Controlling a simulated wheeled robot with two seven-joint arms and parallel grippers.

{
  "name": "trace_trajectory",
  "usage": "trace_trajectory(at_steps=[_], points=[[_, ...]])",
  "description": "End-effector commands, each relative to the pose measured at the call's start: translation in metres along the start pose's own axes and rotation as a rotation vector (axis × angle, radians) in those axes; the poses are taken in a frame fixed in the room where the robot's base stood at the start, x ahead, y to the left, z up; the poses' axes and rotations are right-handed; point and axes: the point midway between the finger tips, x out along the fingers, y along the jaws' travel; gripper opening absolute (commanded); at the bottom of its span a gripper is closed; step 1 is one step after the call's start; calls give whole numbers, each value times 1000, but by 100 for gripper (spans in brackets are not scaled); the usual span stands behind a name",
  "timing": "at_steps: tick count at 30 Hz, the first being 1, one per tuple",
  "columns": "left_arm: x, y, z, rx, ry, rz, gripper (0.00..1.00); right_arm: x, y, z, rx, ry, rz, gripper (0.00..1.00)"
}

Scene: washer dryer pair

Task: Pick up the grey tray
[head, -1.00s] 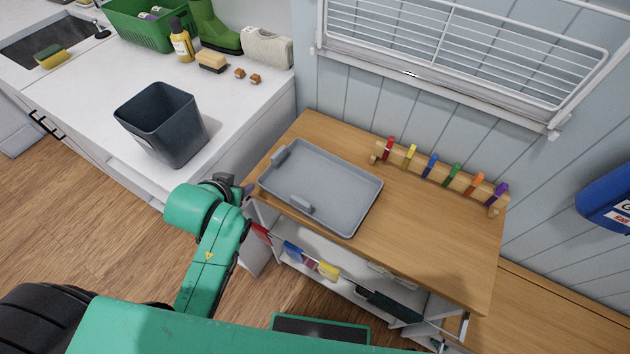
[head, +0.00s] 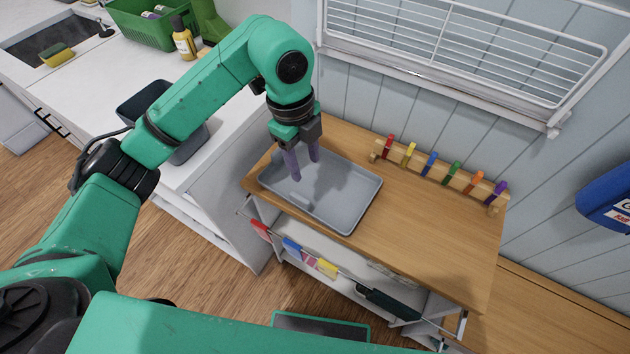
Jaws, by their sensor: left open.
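The grey tray (head: 345,192) lies flat on the wooden top of the cart, toward its left end. It is shallow with a raised rim. My left gripper (head: 305,166) is above the left part of the tray, pointing down, with its two purple fingers apart and nothing between them. The gripper hides part of the tray's far left side. I cannot tell whether the fingertips touch the tray. My right gripper is not in view.
A wooden rack with several coloured clips (head: 440,172) stands behind the tray. A white wire drying rack (head: 465,50) hangs on the wall above. A dark bin (head: 190,147) on the left counter is partly hidden by my left arm. The cart top (head: 430,240) is clear at right.

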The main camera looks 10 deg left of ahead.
Motion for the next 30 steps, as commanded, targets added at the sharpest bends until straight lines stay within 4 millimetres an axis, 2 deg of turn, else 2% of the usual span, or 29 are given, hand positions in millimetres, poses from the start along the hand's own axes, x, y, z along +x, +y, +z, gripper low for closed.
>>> trace_trajectory(at_steps=[1,3,8,12,16,19,21,24,30], points=[[-2,4,14,-44,-57,28,55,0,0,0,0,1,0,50],[3,8,22,-76,-93,51,55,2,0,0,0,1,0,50],[40,12,25,-77,-90,58,55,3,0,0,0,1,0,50],[70,14,28,-76,-92,54,55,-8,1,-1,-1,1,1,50],[88,14,30,-74,-92,53,55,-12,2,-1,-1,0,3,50],[101,17,31,-74,-91,54,55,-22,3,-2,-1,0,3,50],[114,19,33,-74,-90,55,55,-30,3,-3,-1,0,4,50],[133,19,35,-72,-91,51,55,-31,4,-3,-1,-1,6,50],[140,19,36,-71,-91,48,55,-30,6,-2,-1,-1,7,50]])
